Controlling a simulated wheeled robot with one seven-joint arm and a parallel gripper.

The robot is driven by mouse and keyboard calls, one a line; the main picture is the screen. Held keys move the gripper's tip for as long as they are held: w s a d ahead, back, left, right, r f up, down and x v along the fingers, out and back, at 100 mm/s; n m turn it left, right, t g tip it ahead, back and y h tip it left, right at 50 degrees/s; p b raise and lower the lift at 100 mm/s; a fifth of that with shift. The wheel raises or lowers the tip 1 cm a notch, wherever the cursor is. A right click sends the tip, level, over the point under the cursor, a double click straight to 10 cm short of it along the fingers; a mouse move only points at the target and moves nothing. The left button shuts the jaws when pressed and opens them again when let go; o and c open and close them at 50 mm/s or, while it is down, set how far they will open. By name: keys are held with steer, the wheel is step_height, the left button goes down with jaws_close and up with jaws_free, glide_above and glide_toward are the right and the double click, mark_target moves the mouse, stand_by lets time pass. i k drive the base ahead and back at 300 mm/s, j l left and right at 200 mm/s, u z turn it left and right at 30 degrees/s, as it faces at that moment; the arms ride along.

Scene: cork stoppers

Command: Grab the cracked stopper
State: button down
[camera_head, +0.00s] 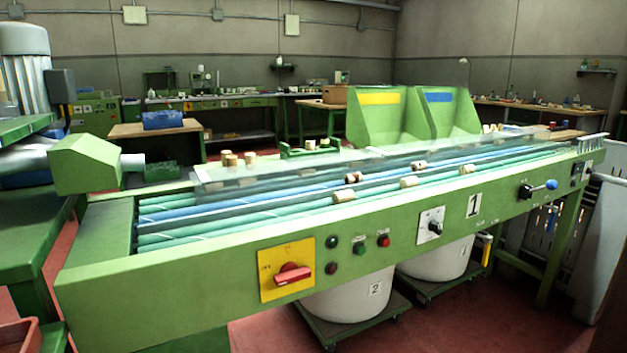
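Several small tan cork stoppers lie on the blue and green rollers of the green sorting machine (200,290). A stopper (344,196) lies on the rollers near the middle, and others lie farther right, one (409,182) on the near lane and one (467,169) beyond it. Two stoppers on the farther lane, one (354,178) at the middle and one (419,165) to its right, show dark marks. They are too small to tell whether the marks are cracks. My gripper is not in view.
More corks (231,160) stand behind the clear guard (270,177). Two green bins with a yellow label (379,98) and a blue label (438,97) stand behind. White tubs (345,302) sit below the machine. Red floor (450,325) is open in front.

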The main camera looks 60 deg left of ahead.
mark_target(464, 170)
steer(key=u, duration=1.7)
